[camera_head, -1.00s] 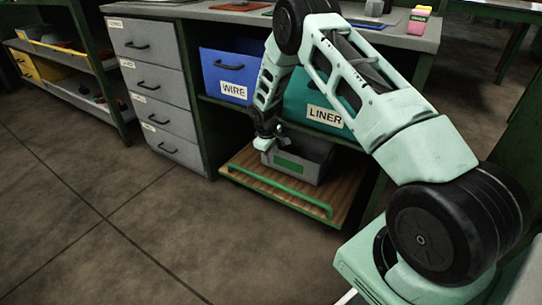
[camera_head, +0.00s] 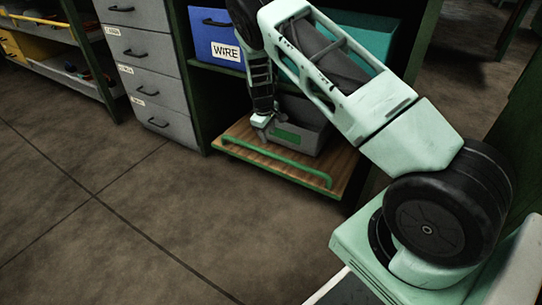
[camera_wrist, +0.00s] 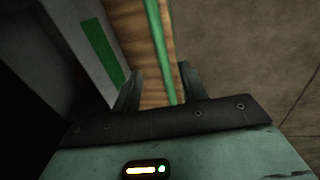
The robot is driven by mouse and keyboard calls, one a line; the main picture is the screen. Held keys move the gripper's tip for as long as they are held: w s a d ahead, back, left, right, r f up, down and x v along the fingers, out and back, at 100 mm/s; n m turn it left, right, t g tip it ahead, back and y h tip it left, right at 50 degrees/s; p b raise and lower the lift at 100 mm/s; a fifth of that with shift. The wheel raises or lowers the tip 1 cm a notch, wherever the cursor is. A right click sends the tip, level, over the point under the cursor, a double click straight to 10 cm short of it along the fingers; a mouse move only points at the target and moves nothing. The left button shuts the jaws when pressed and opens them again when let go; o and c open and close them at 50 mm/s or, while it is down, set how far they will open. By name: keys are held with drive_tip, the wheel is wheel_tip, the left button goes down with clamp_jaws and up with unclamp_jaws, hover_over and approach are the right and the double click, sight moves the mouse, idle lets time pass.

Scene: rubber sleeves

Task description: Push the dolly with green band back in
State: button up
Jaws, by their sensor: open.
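The dolly (camera_head: 241,133) is a low wooden platform standing partly out from under the bench, with a green bar (camera_head: 290,168) along its front edge. A grey bin (camera_head: 306,133) with a green label sits on it. My gripper (camera_head: 262,123) is over the dolly, at the bin's front left. In the wrist view, my gripper (camera_wrist: 160,82) is open, its fingers on either side of the dolly's wood (camera_wrist: 150,97) and green bar (camera_wrist: 160,50). The bin (camera_wrist: 85,45) shows at the left there. I cannot tell whether the fingers touch anything.
A blue bin marked WIRE (camera_head: 217,38) stands on the shelf above, beside a teal bin (camera_head: 365,35) partly hidden by my arm. Grey drawers (camera_head: 150,75) stand left of the dolly. The floor (camera_head: 150,210) in front is clear.

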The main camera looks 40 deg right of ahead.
sight(271, 153)
drive_tip(key=f+b, duration=0.2)
drive_tip(key=f, duration=0.1)
drive_tip(key=d+f+b, duration=0.1)
drive_tip(key=f+b, duration=0.1)
drive_tip(key=f, duration=0.2)
drive_tip(key=d+f+b, duration=0.1)
drive_tip(key=f+b, duration=0.1)
drive_tip(key=f, duration=0.2)
drive_tip(key=shift+w+f+b, duration=0.1)
drive_tip(key=shift+w+b, duration=0.25)
drive_tip(key=shift+w, duration=0.05)
